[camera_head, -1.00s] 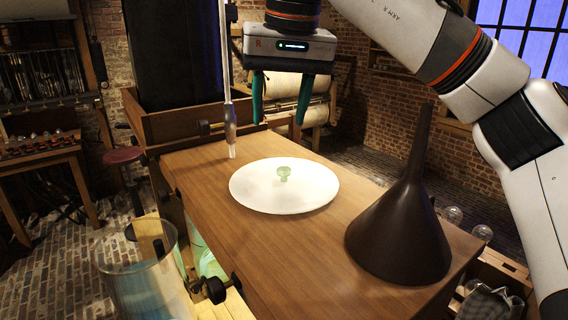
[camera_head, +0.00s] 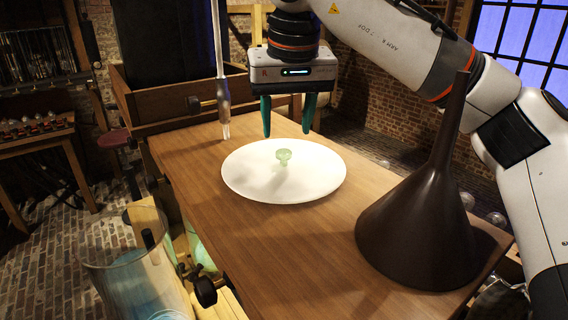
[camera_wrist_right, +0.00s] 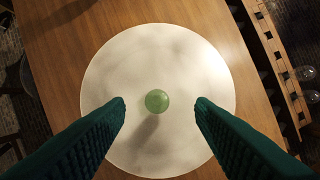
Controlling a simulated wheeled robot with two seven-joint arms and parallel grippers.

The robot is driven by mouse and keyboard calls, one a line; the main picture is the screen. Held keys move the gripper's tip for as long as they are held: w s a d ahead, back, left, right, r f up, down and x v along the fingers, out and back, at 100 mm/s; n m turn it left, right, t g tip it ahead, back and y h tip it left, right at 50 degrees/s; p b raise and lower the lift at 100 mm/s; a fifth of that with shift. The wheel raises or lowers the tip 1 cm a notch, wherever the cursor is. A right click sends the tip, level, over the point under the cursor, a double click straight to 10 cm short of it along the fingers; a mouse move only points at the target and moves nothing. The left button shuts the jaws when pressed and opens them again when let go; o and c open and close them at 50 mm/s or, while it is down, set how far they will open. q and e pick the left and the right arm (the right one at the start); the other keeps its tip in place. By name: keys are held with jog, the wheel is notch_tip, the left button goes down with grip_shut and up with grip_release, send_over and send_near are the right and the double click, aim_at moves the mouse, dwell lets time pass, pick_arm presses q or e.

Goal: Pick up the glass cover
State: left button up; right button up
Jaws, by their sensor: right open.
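The glass cover (camera_head: 250,180) is a round white disc with a small green knob (camera_head: 283,157) standing up at its middle. It lies flat on the wooden table. My right gripper (camera_head: 287,135) is open and empty, pointing down above the cover's far side, with its green fingers apart. In the right wrist view the cover (camera_wrist_right: 200,70) fills the middle, and the knob (camera_wrist_right: 157,101) shows between the two fingertips, with nothing held. My left gripper is not in view.
A dark brown funnel (camera_head: 425,225) stands upside down on the wooden table (camera_head: 230,225), right of the cover. A glass jar (camera_head: 140,280) with bluish contents stands at the lower left. A thin pale rod (camera_head: 220,70) hangs down by the table's far left.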

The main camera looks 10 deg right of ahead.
aim_at(284, 151)
jog(key=p+x, duration=0.1)
jog(key=x, duration=0.2)
jog(key=shift+s+a+f+p, duration=0.15)
jog(key=shift+s+f+p, duration=0.15)
jog(key=shift+p, duration=0.05)
jog(key=shift+w+f, duration=0.25)
jog(key=shift+f, duration=0.4)
grip_shut()
